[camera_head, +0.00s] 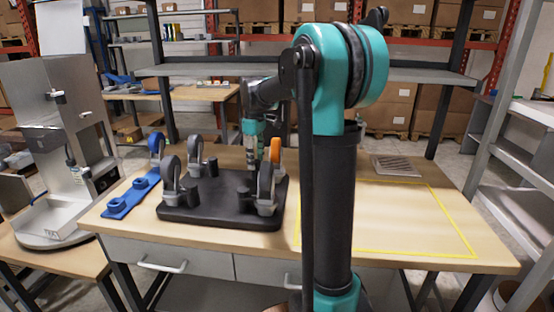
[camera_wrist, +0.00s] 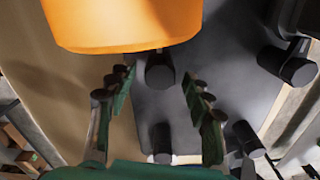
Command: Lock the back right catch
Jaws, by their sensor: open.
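A black wheeled base (camera_head: 215,210) lies on the wooden table with grey caster wheels standing up from it. At its back right stands an orange part (camera_head: 275,152), which fills the top of the wrist view (camera_wrist: 125,25). I cannot tell whether this is the catch itself. My gripper (camera_wrist: 158,78) is open and empty, its two fingers apart below the orange part in the wrist view. In the head view my gripper (camera_head: 252,160) reaches down over the base's back right, just left of the orange part. No contact is clear.
Several black posts (camera_wrist: 160,72) rise from the base. A blue bracket (camera_head: 132,197) lies to the left, and a metal dispenser (camera_head: 60,140) stands beyond it. The yellow-outlined area (camera_head: 400,215) at right is clear; a grey grate (camera_head: 396,166) lies behind it.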

